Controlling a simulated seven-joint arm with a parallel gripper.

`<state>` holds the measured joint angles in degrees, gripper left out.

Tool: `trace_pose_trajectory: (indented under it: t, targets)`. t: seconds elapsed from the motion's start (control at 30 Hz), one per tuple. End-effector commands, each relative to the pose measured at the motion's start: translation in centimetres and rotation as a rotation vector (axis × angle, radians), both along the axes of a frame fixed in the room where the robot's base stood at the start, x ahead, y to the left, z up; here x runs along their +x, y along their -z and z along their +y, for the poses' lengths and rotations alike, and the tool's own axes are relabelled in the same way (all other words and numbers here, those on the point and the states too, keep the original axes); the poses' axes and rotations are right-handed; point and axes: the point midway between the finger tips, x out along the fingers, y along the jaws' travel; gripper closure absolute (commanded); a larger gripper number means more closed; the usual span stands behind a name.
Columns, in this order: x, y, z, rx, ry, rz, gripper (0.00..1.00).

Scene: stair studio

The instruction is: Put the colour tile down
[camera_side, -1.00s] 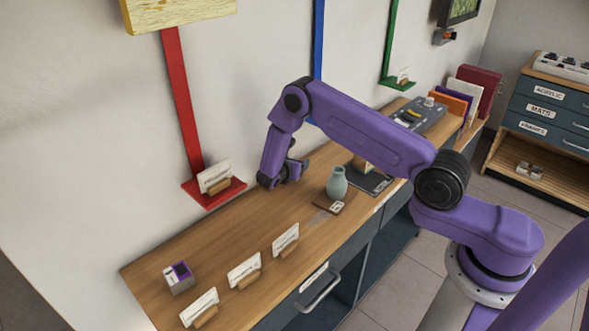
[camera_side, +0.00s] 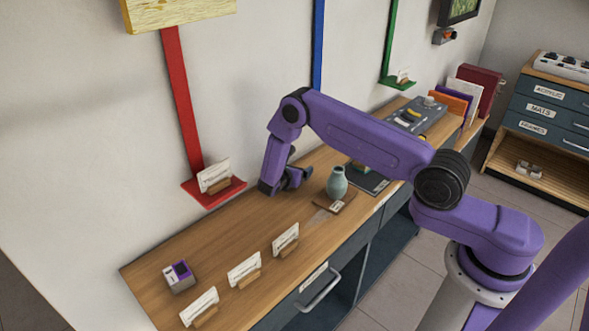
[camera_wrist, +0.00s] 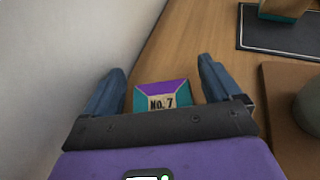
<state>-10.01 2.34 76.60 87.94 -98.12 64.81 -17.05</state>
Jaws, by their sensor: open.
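The colour tile (camera_wrist: 162,92) shows in the wrist view as a small piece with purple and teal faces and a "No. 7" label. It sits between the two fingers of my gripper (camera_wrist: 161,68), with a visible gap on each side. My gripper is open. The tile appears to rest on the wooden bench top, though its underside is hidden. In the side view my gripper (camera_side: 293,180) is low over the bench near the wall, and I cannot make out the tile there.
A grey-green vase (camera_side: 337,183) stands on a brown board right of my gripper. Behind it is a dark mat (camera_side: 372,183) with a block. A red shelf (camera_side: 228,193) with a card is on the wall at left. The bench (camera_side: 225,235) between is mostly clear.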

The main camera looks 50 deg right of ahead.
Motion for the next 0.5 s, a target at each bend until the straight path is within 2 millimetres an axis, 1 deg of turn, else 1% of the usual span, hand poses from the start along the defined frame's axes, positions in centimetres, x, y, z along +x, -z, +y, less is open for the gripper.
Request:
trace_pose_trajectory:
  t: [0.07,0.17,0.3,0.5]
  targets:
    - [0.0,-0.2,0.0,0.0,0.0,-0.001,0.09]
    - [-0.2,-0.6,0.8,0.0,-0.003,0.0,0.09]
    - [-1.0,-1.5,2.9,-0.001,-0.005,0.0,0.09]
    - [-2.7,-1.4,6.8,-0.001,-0.005,0.001,0.09]
